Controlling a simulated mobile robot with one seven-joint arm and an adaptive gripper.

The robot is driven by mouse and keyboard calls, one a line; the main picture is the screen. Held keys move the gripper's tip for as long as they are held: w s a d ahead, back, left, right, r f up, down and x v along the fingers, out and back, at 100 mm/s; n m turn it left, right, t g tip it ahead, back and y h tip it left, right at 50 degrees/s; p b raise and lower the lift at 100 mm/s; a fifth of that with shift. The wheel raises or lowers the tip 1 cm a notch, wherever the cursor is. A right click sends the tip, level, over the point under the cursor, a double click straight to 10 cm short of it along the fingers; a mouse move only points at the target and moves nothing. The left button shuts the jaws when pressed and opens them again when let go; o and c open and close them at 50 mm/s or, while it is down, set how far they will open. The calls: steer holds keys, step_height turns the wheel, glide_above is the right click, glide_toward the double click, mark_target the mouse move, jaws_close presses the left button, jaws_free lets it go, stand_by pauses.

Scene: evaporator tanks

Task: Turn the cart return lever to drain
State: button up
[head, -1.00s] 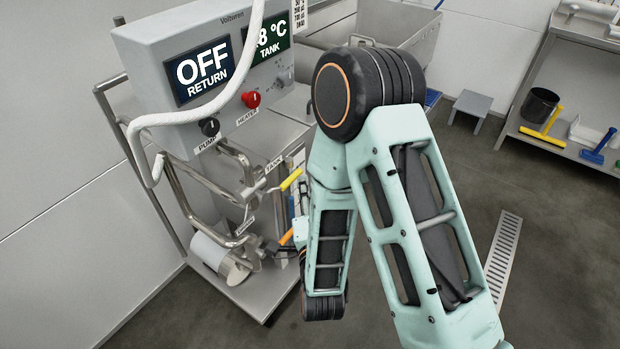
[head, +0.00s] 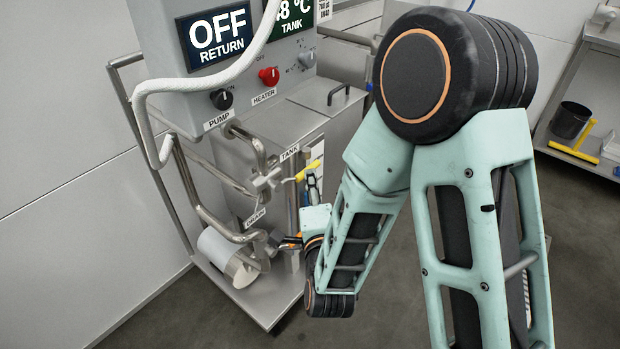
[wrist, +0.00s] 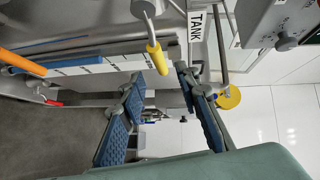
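The cart return lever has a yellow grip (head: 308,170) and sits on a steel valve between the TANK label (head: 289,152) and the DRAIN label (head: 256,215). Its grip points right and slightly up in the head view, on the TANK side. In the wrist view the yellow grip (wrist: 157,57) lies just beyond the gap between my fingertips. My gripper (wrist: 160,82) is open, with blue pads on both sides of an empty gap, and no contact shows. In the head view my gripper (head: 314,185) is just right of the lever, partly hidden by my arm.
The cart's control box (head: 180,70) reads OFF RETURN above the pump knob (head: 222,99) and heater knob (head: 269,76). A white hose crosses it. An orange handle (wrist: 22,62) is low on the cart. Bent steel pipes (head: 210,220) crowd the valve's left. Floor right is open.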

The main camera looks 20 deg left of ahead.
mark_target(310, 166)
steer(key=shift+b+x, duration=1.85)
steer(key=shift+x, duration=1.9)
jaws_close()
